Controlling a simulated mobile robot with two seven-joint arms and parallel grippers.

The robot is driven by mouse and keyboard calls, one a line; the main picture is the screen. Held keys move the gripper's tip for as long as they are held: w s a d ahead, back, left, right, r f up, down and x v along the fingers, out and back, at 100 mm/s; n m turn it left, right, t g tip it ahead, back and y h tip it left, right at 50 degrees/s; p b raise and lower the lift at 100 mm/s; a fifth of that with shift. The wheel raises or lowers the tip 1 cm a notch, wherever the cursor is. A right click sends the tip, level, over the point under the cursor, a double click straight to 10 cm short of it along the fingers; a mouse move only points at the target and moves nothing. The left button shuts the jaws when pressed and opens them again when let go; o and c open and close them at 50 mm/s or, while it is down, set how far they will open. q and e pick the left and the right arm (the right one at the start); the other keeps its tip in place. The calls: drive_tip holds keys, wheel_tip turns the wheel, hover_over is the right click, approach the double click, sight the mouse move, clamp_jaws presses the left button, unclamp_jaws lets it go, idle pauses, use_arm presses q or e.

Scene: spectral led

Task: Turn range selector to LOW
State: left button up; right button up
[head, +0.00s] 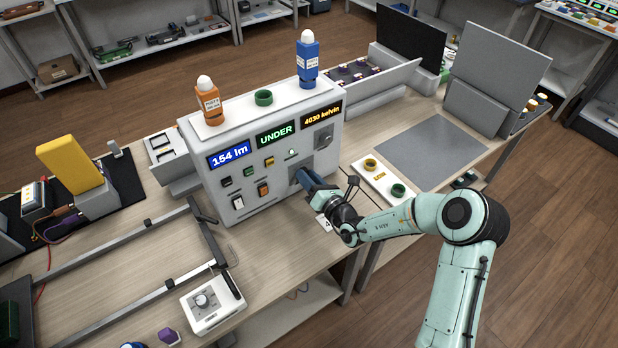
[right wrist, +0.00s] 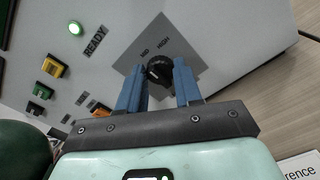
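The range selector is a black knob (right wrist: 159,71) on a grey square plate (right wrist: 138,52) on the instrument's front. In the head view my right gripper (head: 303,180) is at the lower right of the instrument's front (head: 333,160) and hides the knob. My left gripper is not in view.
The instrument shows "154 lm" (head: 230,154), UNDER (head: 276,136) and "4030 kelvin" (head: 323,115). Its buttons (head: 250,171) lie left of my gripper. A white tray with coloured rings (head: 382,182) stands to the right. A white dial box (head: 203,302) stands in front.

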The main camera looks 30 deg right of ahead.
drive_tip(key=shift+n, duration=0.3)
drive_tip(key=shift+a+n+b, duration=0.1)
drive_tip(key=shift+n+b, duration=0.8)
drive_tip(key=shift+n, duration=3.7)
drive_tip(key=o, duration=1)
drive_tip(key=shift+o, duration=0.2)
drive_tip(key=shift+s, duration=0.1)
drive_tip(key=s+d, duration=0.1)
drive_tip(key=s, duration=1.2)
drive_tip(key=shift+s+b, duration=0.15)
drive_tip(key=shift+b, duration=0.3)
